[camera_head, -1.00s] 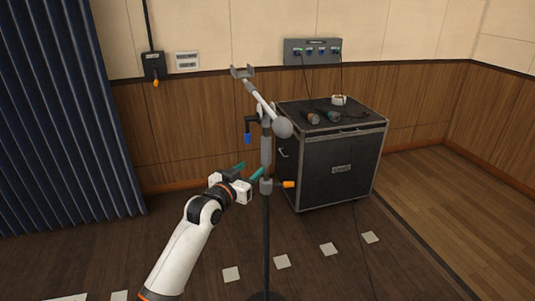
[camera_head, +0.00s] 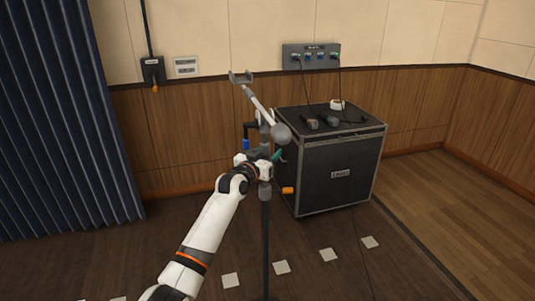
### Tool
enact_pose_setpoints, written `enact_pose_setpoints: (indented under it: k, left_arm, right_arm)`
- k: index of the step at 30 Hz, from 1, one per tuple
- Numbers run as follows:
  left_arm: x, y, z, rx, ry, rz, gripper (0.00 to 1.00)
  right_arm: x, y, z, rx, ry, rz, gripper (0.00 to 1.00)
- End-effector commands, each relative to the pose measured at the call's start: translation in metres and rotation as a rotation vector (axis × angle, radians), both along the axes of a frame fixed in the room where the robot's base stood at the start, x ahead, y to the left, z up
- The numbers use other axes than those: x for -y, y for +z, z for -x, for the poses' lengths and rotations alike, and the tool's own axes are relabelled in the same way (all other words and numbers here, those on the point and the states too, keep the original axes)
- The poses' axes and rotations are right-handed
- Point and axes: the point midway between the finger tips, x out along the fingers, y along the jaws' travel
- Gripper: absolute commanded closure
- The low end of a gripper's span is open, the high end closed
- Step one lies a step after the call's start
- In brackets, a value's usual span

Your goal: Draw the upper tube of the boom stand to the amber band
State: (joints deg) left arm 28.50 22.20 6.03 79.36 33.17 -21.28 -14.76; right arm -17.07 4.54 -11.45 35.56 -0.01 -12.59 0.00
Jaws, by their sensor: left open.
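The boom stand (camera_head: 265,235) stands upright, a dark lower pole with a grey collar and an orange lever (camera_head: 287,190). A blue-tipped handle (camera_head: 246,144) and a tilted white boom arm with a round grey weight (camera_head: 281,133) and a forked cradle (camera_head: 240,77) are at its top. My left gripper (camera_head: 269,154), with teal fingers, is open at the upper tube, above the collar. The gripper and wrist hide much of that tube. I cannot tell whether the fingers touch it. No amber band can be made out. My right gripper is out of view.
A black road case (camera_head: 340,175) stands behind and right of the stand, with microphones (camera_head: 322,122) and a white roll (camera_head: 337,104) on top. A blue curtain (camera_head: 60,110) hangs at left. Pale floor marks (camera_head: 281,267) lie in front; the floor at right is clear.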

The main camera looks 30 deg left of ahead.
Motion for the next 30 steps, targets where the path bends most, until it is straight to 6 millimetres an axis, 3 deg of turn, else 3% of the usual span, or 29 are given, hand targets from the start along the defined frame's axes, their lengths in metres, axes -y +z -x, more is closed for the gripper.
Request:
enact_pose_setpoints:
  k: [7, 16, 23, 26, 30]
  left_arm:
    - [0.000, 0.000, 0.000, 0.001, 0.000, 0.000, 0.53]
    - [0.000, 0.000, 0.000, 0.000, 0.000, 0.000, 1.00]
    - [0.000, 0.005, 0.000, 0.001, 0.000, 0.000, 1.00]
    - [-0.001, 0.017, 0.000, 0.002, 0.001, 0.000, 1.00]
    - [-0.001, 0.050, 0.000, 0.011, 0.002, -0.002, 1.00]
  right_arm:
    - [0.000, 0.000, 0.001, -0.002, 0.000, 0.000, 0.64]
    - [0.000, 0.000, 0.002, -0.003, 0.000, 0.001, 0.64]
    - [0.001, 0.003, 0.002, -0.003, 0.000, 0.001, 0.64]
    - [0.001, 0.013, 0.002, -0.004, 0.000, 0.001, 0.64]
    - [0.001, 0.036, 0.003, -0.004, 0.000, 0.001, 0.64]
